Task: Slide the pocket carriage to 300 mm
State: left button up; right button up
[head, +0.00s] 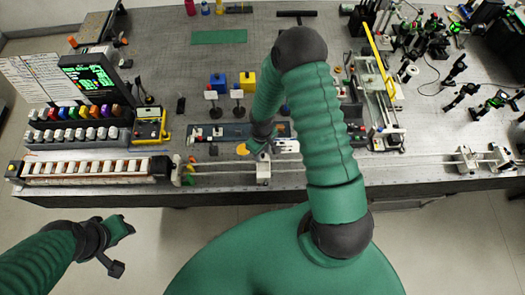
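A long pale rail (370,170) runs along the bench's front edge. A small light carriage block (264,172) sits on it near the middle; I take it for the pocket carriage, but its pocket cannot be made out. My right gripper (258,146) points down just behind and above this block, next to a white part (285,146). Its fingers are small and partly hidden by my arm, so I cannot tell whether they touch anything. My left gripper (117,248) hangs off the bench at the lower left, away from the rail. Scale marks are unreadable.
Two more holders (467,160) stand toward the rail's right end. A long sample rack (90,170) lies at the left, below a row of coloured-cap vials (80,112). A blue tray (225,132) lies behind the rail. Optical mounts crowd the right back.

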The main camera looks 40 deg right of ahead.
jog(key=shift+r, duration=0.2)
notch_tip(320, 180, up, 16)
jog(key=b, duration=0.2)
jog(key=shift+r, duration=0.2)
jog(key=shift+w, duration=0.1)
